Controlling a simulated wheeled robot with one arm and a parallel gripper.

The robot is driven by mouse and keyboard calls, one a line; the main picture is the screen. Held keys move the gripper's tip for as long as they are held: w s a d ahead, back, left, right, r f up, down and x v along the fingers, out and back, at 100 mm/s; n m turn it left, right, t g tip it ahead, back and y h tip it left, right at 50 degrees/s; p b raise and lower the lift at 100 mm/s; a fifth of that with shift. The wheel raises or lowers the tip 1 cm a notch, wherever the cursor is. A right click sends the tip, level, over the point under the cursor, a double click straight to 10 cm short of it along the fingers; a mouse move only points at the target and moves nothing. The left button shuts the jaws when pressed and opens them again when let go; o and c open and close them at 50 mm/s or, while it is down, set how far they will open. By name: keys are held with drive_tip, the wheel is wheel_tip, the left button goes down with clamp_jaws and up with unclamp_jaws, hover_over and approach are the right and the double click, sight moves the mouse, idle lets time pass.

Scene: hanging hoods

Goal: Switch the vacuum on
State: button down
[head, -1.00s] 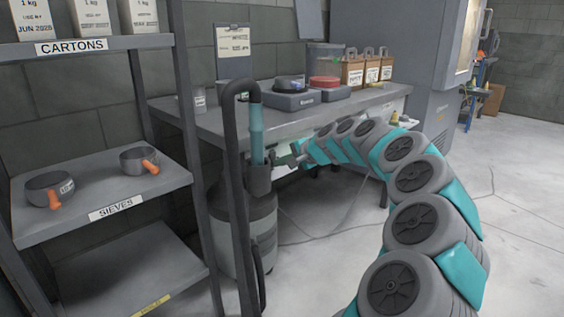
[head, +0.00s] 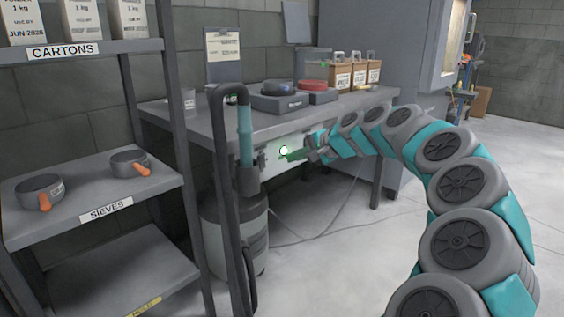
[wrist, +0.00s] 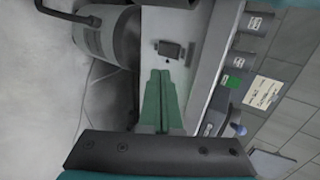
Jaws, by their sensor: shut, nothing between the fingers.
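The vacuum is a grey drum (head: 236,238) on the floor by the bench, with a dark hose (head: 230,150) and a teal wand (head: 246,135) standing at it. The drum also shows at the upper left of the wrist view (wrist: 108,35).
The bench (head: 215,122) carries scales, a clear tub and several brown caddies (head: 341,77). A shelf rack (head: 90,200) with sieves stands at the left. A cord (head: 320,232) lies on the floor. Open floor is at the right.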

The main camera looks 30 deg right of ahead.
drive_tip(key=shift+v, duration=1.2)
drive_tip(key=shift+s+r, duration=0.1)
drive_tip(key=shift+r, duration=0.05)
